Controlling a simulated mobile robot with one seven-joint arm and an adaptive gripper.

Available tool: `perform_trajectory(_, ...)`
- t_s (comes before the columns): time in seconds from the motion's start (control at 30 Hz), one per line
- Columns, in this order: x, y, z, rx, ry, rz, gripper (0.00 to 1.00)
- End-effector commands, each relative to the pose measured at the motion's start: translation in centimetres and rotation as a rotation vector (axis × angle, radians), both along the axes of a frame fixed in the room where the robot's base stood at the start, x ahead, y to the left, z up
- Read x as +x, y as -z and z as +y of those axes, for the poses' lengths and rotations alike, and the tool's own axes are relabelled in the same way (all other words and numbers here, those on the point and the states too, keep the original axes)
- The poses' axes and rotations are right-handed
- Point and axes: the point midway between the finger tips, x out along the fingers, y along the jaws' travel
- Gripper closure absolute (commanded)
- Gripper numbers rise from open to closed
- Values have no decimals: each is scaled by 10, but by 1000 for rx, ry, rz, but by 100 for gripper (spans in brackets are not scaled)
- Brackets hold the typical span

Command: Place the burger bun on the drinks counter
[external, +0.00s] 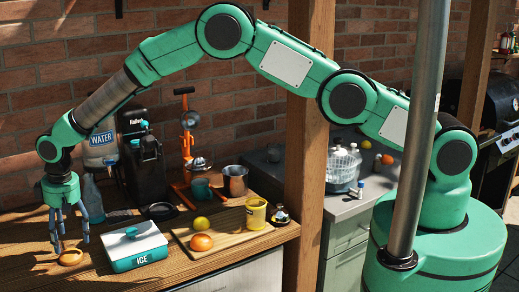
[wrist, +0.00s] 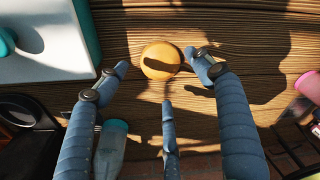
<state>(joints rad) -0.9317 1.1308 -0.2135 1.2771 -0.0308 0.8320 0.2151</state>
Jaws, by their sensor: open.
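The burger bun (external: 70,258), small, round and golden brown, lies on the wooden counter (external: 215,274) at its left end. In the wrist view the bun (wrist: 160,60) sits between the tips of two of my fingers, with a shadow across it. My gripper (external: 69,242) points down just above the bun, with its blue-grey fingers spread open and nothing held. I cannot tell for sure which surface is the drinks counter; the wooden one carries drink items, including a water jug (external: 101,150).
A white and teal ice box (external: 135,248) stands close right of the bun. A bottle (external: 92,198) stands behind my gripper. A cutting board (external: 218,240) with fruit and a yellow mug (external: 256,214) are farther right. A wooden post (external: 307,120) separates a grey counter (external: 345,205).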

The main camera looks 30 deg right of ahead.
Motion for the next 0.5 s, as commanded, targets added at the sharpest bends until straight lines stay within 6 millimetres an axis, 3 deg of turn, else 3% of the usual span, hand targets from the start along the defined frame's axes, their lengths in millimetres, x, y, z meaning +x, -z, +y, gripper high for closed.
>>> perform_trajectory(0.3,-4,-46,-3,3,0,-2,33)
perform_trajectory(0.5,-5,-64,-5,0,0,0,33)
